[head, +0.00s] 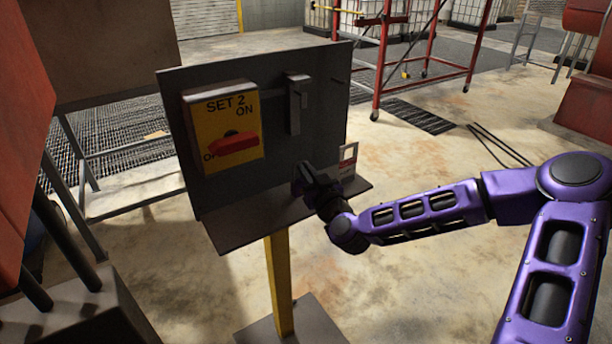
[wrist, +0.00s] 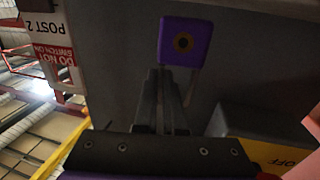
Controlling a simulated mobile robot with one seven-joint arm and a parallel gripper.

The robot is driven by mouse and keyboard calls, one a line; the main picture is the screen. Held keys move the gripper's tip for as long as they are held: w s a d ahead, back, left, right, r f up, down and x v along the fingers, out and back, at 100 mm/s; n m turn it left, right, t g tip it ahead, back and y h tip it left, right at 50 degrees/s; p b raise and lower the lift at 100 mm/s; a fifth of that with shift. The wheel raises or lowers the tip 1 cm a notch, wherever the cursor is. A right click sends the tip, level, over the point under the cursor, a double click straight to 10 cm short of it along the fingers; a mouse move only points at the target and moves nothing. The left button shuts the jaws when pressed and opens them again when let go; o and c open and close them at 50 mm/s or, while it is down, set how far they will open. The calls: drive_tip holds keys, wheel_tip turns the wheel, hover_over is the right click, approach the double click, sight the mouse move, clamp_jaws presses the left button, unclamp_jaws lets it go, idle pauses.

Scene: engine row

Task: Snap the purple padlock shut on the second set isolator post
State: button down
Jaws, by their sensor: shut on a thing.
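The second set isolator post carries a dark panel (head: 270,165) with a yellow isolator box (head: 222,125) marked SET 2. Its red handle (head: 235,144) lies level, towards OFF. A grey bracket (head: 297,105) is fixed to the panel right of the box. My gripper (head: 308,172) is low in front of the panel, above its ledge. In the wrist view my gripper (wrist: 170,82) is shut on the purple padlock (wrist: 187,42), at its fingertips. The padlock is hidden in the head view.
A red and white tag (wrist: 58,50) reading POST 2 and DO NOT SWITCH ON hangs beside the panel's right edge. A ledge (head: 235,225) juts out below the panel. A red wheeled frame (head: 425,60) stands behind.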

drive_tip(key=shift+f, duration=0.65)
drive_tip(key=shift+f, duration=0.2)
drive_tip(key=c, duration=1)
unclamp_jaws()
